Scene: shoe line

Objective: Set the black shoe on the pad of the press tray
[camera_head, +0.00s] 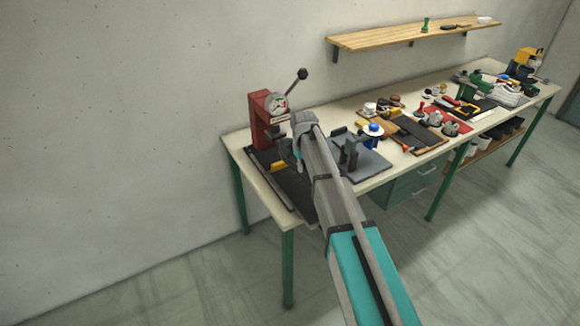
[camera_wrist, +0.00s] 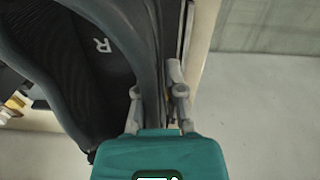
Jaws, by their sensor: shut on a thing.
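The black shoe (camera_wrist: 90,65) fills the left and top of the wrist view, with a pale letter R on its insole. My gripper (camera_wrist: 160,95) is shut on the shoe's wall, one finger on each side of it. In the head view my arm mostly hides the gripper and shoe, at the left end of the bench. The dark press tray (camera_head: 293,190) lies there below my wrist, in front of the red press (camera_head: 259,116). I cannot tell whether the shoe touches the pad, which is hidden.
A grey plate with an upright fixture (camera_head: 349,150) stands just right of my arm. A blue and white item (camera_head: 373,130), tools and shoe parts crowd the bench (camera_head: 232,148) farther right. The press lever (camera_head: 302,74) sticks up. The bench edge and floor show in the wrist view.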

